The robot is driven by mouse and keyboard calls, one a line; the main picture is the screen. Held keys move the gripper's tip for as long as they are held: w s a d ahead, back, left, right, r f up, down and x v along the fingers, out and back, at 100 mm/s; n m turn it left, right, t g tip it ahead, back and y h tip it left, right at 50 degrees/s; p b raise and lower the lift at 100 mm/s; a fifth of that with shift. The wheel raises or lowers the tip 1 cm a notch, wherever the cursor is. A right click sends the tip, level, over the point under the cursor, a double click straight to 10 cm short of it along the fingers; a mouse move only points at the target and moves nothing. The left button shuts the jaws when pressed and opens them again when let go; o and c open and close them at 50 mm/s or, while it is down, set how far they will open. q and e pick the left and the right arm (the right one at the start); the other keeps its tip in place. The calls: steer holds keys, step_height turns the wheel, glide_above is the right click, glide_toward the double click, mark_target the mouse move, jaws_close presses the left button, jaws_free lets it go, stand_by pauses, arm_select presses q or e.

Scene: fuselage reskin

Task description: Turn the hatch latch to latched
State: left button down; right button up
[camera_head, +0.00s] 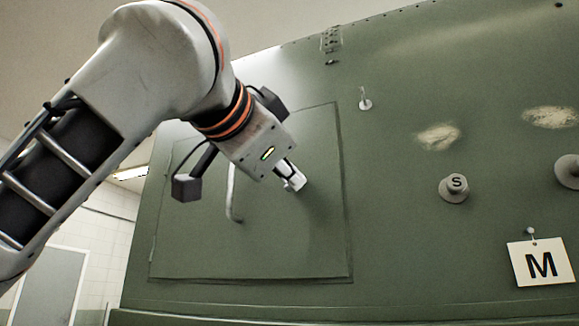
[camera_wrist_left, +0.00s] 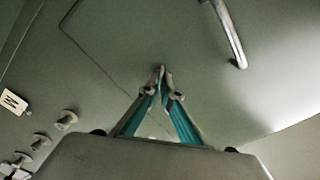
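The green hatch panel (camera_head: 300,255) is closed in the fuselage side, with a grey bar handle (camera_head: 233,192) on it. My left gripper (camera_head: 297,182) is right of that handle, its tips at or very near the panel's right part. In the left wrist view, the teal fingers (camera_wrist_left: 162,75) run together and their tips almost meet. The handle (camera_wrist_left: 230,38) shows at upper right there. I cannot make out the hatch latch apart from the fingertips; it may be hidden at them, and whether they hold it is unclear. My right gripper is in neither view.
Right of the hatch are a small pin (camera_head: 365,103), a grey knob marked S (camera_head: 455,187), another knob at the edge, and a hanging M tag (camera_head: 541,263). Pale scuffs (camera_head: 437,137) mark the skin.

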arm_select(q)
steer(key=shift+m+p, duration=1.3)
steer(key=shift+m, duration=2.6)
steer(key=shift+f, duration=0.1)
steer(key=shift+m, duration=0.3)
steer(key=c, duration=2.3)
jaws_free()
steer(key=shift+s, duration=0.1)
steer(key=v, duration=1.2)
steer(key=shift+d, duration=0.1)
